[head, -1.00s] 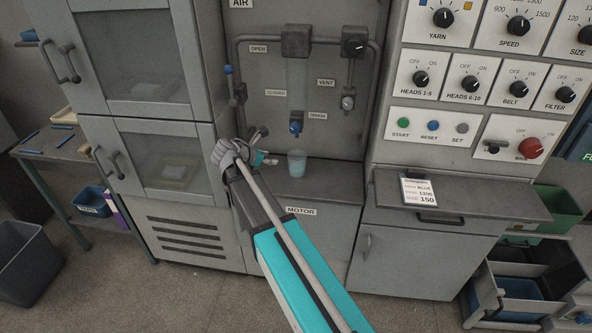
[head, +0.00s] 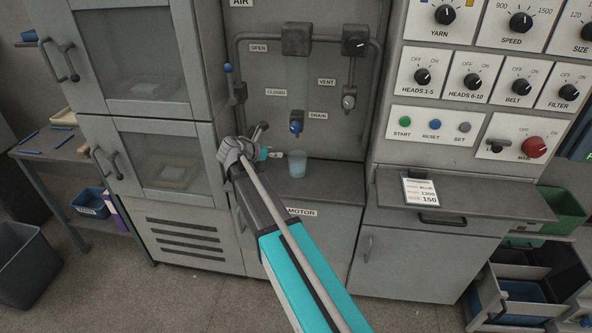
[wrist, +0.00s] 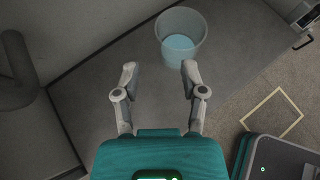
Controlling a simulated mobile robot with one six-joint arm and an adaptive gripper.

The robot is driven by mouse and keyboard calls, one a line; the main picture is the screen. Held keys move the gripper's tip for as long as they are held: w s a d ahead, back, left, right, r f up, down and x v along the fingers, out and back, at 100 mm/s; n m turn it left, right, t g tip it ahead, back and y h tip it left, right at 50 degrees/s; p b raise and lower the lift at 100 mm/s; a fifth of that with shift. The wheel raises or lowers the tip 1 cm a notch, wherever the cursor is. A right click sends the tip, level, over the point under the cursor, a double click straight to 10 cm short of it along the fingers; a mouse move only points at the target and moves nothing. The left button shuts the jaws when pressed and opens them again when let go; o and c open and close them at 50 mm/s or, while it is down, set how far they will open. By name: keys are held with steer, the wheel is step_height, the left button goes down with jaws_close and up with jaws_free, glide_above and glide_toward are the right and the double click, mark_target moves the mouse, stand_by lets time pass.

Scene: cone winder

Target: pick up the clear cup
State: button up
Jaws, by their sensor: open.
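The clear cup (head: 297,164) stands upright on the grey ledge (head: 330,178) above the MOTOR label, below the blue drain valve (head: 296,125). It has pale blue liquid in its lower part. In the wrist view the cup (wrist: 181,36) is at the top, just beyond my fingertips and slightly right of the middle between them. My gripper (wrist: 159,72) is open and empty, its two fingers spread toward the cup without touching it. In the head view my gripper (head: 270,153) is left of the cup, partly hidden by my arm.
Pipes and valves line the back panel (head: 268,60) behind the cup. A pipe (wrist: 20,75) shows at the left of the wrist view. The cabinet with windowed doors (head: 168,160) stands close on the left, and the control console (head: 470,130) on the right. The ledge around the cup looks clear.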

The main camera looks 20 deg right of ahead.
mark_target(291, 153)
steer(key=shift+b+x, duration=1.05)
steer(key=shift+x, duration=1.75)
steer(key=shift+w+a+f+b+x, duration=0.15)
steer(key=shift+b+x, duration=0.5)
steer(key=shift+x, duration=0.45)
steer(key=shift+w+a+f+b+x, duration=0.15)
steer(key=shift+b+x, duration=0.5)
steer(key=shift+x, duration=0.45)
steer(key=shift+d+f, duration=0.1)
steer(key=shift+d, duration=0.35)
jaws_close()
